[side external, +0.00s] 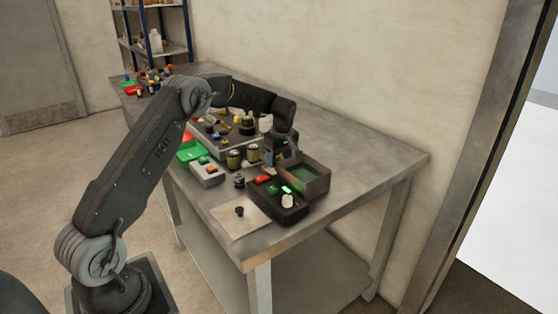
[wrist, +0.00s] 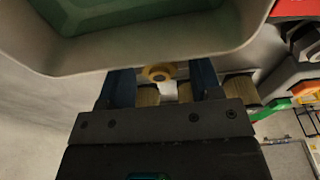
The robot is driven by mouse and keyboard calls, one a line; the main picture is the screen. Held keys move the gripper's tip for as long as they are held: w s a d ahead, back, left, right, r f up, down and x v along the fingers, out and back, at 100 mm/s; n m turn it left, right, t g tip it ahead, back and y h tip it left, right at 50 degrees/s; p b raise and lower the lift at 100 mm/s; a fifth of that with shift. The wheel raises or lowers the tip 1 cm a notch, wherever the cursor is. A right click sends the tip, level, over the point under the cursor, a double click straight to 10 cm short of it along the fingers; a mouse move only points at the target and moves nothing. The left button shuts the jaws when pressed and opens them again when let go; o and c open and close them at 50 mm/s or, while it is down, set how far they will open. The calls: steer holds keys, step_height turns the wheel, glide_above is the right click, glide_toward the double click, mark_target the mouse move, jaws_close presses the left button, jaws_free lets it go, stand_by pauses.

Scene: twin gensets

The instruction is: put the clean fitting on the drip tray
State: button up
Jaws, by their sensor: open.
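My gripper (side external: 281,157) is low over the bench, beside the grey box. In the wrist view its two dark blue fingers (wrist: 161,80) are apart. A small brass-coloured ring-shaped fitting (wrist: 158,72) shows between the fingertips, with a small white piece near it; I cannot tell whether the fingers touch either. A dark fitting (side external: 239,211) stands on a pale sheet (side external: 233,224) at the bench front. Which fitting is the clean one is not clear. A grey box with a green inside (side external: 318,188) may be the drip tray; it also fills the top of the wrist view (wrist: 220,45).
A black tray (side external: 292,214) with green-lit parts and a white lump lies in front of the box. Two brown jars (side external: 234,159) stand left of my gripper. A cluttered grey tray and a green bin (side external: 190,152) lie further left. The bench's right end is clear.

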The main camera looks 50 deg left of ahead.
step_height(320, 180, up, 11)
steer(key=d, duration=0.2)
steer(key=s+d+r+m+t, duration=0.1)
steer(key=s+d+r+m, duration=0.35)
steer(key=d+r, duration=0.3)
steer(key=s+d+r+m+t, duration=0.2)
steer(key=s+d+r+m, duration=0.25)
steer(key=s+d, duration=0.4)
steer(key=s+d+f+m+t, duration=0.1)
steer(key=s+d+f+m, duration=0.1)
steer(key=s, duration=0.4)
steer(key=s+d+f+m+h, duration=0.1)
steer(key=s+d+m, duration=0.1)
steer(key=s+m, duration=0.2)
steer(key=s+d+f+m+t, duration=0.1)
steer(key=s+d+f+m, duration=0.1)
steer(key=s, duration=0.8)
steer(key=shift+d+f+m+t+h, duration=0.3)
steer(key=shift+f+m+h, duration=0.1)
steer(key=shift+m, duration=0.1)
